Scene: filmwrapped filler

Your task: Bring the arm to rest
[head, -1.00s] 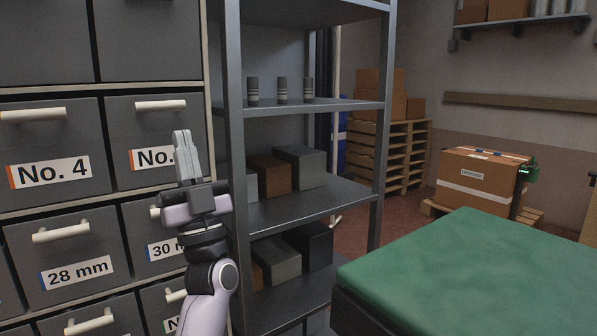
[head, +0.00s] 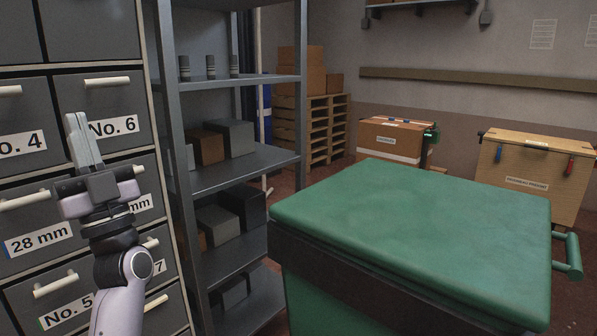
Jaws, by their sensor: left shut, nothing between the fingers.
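My left gripper (head: 84,140) points upward at the left of the head view, its two grey fingers together with nothing between them. My left arm comes up from the bottom edge below it. The gripper stands in front of the labelled drawer cabinet (head: 70,70) and covers part of some drawers. I cannot tell whether it touches the cabinet. My right gripper is not in view.
A green-topped cart (head: 420,230) with a side handle (head: 572,256) fills the right foreground. A grey metal shelf (head: 235,170) holds boxes and small cylinders. Behind are pallets (head: 325,130), a strapped carton (head: 392,140) and a wooden crate (head: 530,170).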

